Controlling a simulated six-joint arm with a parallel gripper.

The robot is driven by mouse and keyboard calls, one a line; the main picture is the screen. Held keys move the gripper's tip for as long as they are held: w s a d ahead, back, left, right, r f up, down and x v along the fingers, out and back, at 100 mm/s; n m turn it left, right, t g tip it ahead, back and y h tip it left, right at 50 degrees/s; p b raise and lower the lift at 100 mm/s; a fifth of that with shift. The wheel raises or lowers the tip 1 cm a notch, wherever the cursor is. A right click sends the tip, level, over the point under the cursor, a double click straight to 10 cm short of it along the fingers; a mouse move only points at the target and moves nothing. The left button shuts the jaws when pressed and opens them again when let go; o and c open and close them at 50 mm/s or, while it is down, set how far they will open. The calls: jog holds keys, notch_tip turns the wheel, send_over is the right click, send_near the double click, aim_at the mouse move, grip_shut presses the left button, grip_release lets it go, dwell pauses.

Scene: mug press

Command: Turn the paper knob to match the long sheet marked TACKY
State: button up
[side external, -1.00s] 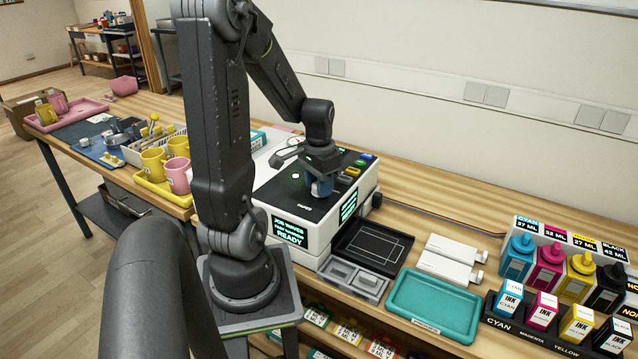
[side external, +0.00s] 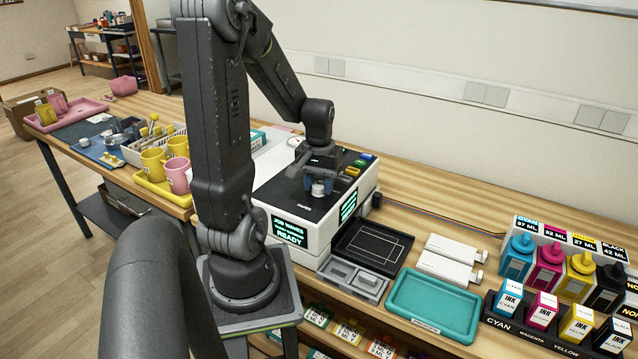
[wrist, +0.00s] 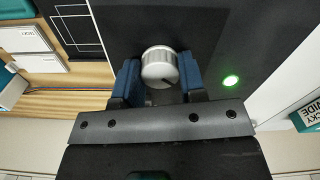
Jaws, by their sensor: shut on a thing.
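The paper knob (wrist: 159,66) is a round silver dial with a dark pointer line, on the black top of the white press (side external: 300,218). It also shows in the side view (side external: 318,189). My gripper (wrist: 158,75) has its two blue fingers on either side of the knob and is shut on it, from above. Part of the knob's rim is hidden by the fingers. A teal and white box (wrist: 308,114) with lettering that reads in part "CKY WIDE" is at the right edge of the wrist view. I cannot make out a long sheet marked TACKY.
A green light (wrist: 230,80) glows beside the knob. The press screen (side external: 289,230) ends in "READY". A dark tray (side external: 372,247), white packs (side external: 447,268), a teal tray (side external: 433,305) and ink bottles (side external: 548,262) stand to the right. Mugs (side external: 153,162) stand at left.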

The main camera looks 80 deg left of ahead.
aim_at(319, 185)
dwell(0.4)
jog(key=o, duration=0.9)
notch_tip(319, 185, up, 14)
jog(key=shift+f, duration=0.1)
dwell(0.3)
jog(key=d+m+t, duration=0.2)
jog(key=d+m, duration=0.1)
jog(key=d, duration=0.5)
jog(key=w+d+m+t, duration=0.1)
jog(key=d+m, duration=0.3)
jog(key=d, duration=0.4)
jog(key=d+m+t, duration=0.2)
jog(key=d+m, duration=0.2)
jog(key=d, duration=0.4)
jog(key=shift+w+d+r+t, duration=0.15)
jog(key=shift+r+t, duration=0.1)
jog(key=shift+t, duration=0.05)
